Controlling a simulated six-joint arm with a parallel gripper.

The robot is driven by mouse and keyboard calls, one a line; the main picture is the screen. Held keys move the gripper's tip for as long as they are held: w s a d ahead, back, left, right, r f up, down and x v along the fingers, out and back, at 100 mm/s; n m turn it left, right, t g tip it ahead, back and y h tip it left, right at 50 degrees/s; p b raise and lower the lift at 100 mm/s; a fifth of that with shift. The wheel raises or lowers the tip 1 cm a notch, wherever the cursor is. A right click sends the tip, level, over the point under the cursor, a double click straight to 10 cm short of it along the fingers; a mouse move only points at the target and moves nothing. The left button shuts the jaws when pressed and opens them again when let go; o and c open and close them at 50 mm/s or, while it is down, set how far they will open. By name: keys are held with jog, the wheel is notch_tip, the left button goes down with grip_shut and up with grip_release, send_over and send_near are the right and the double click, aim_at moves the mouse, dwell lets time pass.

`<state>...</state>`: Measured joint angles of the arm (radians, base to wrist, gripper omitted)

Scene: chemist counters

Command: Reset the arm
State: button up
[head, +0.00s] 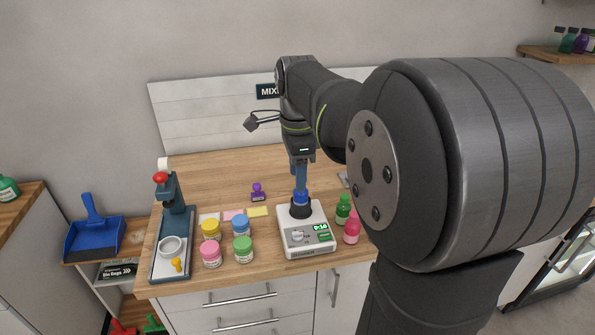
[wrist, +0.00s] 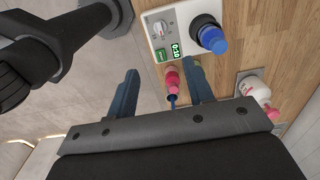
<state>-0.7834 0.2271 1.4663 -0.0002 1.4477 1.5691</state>
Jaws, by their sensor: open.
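My gripper (head: 300,187) points down over the counter, close to the mixer in the head view. In the wrist view its two blue fingers (wrist: 161,68) are spread apart with nothing held between them. A white mixer (head: 309,243) with a green display reading 0:10 stands on the wooden counter; it also shows at the top of the wrist view (wrist: 162,28). A blue bottle (wrist: 212,40) sits in its black holder, beyond and to the right of the fingertips in the wrist view. In the head view the fingers partly overlap the bottle (head: 300,198).
A green bottle (head: 343,211) and a pink bottle (head: 351,230) stand right of the mixer. Several lidded jars (head: 211,254) stand to its left, beside a press (head: 172,240) with a red knob. A purple stamp (head: 258,193) is behind. The counter's back left is clear.

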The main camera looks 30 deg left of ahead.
aim_at(297, 232)
dwell(0.4)
notch_tip(297, 232, down, 18)
jog(key=shift+r, duration=0.25)
dwell(0.3)
jog(key=shift+f, duration=0.15)
jog(key=shift+n, duration=1.7)
jog(key=n, duration=0.5)
jog(key=shift+r, duration=0.2)
jog(key=n, duration=0.5)
jog(key=shift+n, duration=1.9)
